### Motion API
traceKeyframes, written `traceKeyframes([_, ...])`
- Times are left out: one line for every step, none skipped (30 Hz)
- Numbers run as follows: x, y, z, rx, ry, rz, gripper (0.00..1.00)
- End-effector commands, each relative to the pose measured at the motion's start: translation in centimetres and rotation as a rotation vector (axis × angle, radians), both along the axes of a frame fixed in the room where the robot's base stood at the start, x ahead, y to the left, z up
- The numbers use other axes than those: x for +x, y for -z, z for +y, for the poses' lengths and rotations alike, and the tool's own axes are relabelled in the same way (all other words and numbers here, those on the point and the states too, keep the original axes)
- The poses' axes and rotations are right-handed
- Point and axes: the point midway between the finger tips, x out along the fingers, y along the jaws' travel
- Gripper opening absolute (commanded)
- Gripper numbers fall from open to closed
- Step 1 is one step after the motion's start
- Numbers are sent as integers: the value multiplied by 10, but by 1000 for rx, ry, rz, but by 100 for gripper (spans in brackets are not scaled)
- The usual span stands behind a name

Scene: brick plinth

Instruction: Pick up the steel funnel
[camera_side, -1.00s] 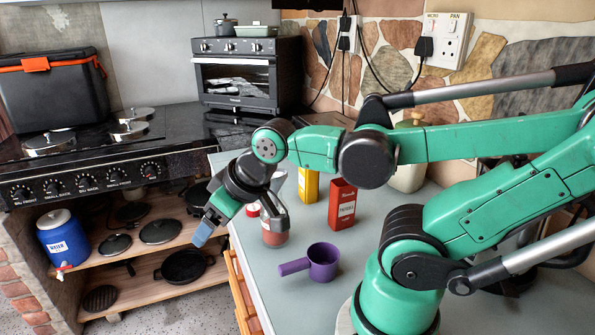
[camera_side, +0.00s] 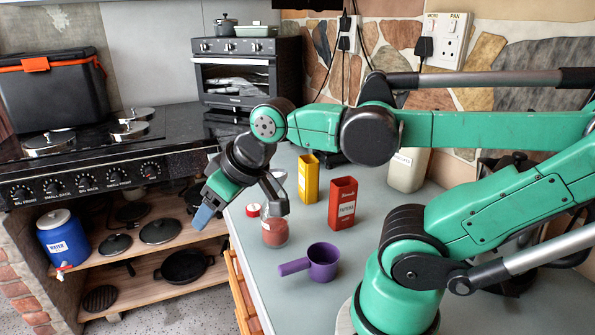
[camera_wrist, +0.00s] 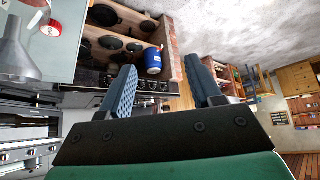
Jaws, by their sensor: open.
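The steel funnel (camera_wrist: 18,52) shows at the left edge of the wrist view as a grey metal cone with a narrow spout, partly cut off by the frame. In the side view a pale piece of the funnel (camera_side: 279,175) shows behind my gripper, and the rest is hidden. My gripper (camera_side: 240,212) is open and empty above the counter's left edge, apart from the funnel. In the wrist view its blue-padded fingers (camera_wrist: 163,78) are spread wide, with the funnel well to their left.
A yellow box (camera_side: 308,180), a red box (camera_side: 342,204) and a purple scoop (camera_side: 322,262) stand on the counter (camera_side: 375,235). Shelves with pans lie left.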

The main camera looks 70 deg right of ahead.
Motion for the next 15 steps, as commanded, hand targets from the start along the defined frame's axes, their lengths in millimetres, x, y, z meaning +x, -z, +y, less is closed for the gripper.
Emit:
traceKeyframes([0, -10, 0, 0, 0, 0, 58])
traceKeyframes([0, -16, 0, 0, 0, 0, 58])
traceKeyframes([0, -25, 0, 0, 0, 0, 58])
traceKeyframes([0, -32, 0, 0, 0, 0, 58])
traceKeyframes([0, -39, 0, 0, 0, 0, 58])
traceKeyframes([1, -46, -2, 1, 12, 8, 58])
traceKeyframes([4, -46, -9, 6, 41, 29, 58])
traceKeyframes([6, -47, -14, 10, 67, 49, 58])
traceKeyframes([8, -49, -21, 16, 99, 74, 58])
traceKeyframes([10, -50, -26, 20, 124, 93, 58])
traceKeyframes([12, -52, -32, 26, 151, 113, 58])
traceKeyframes([14, -53, -39, 34, 186, 141, 58])
traceKeyframes([16, -54, -46, 40, 214, 162, 58])
traceKeyframes([18, -55, -52, 47, 245, 184, 58])
traceKeyframes([21, -56, -62, 58, 287, 216, 58])
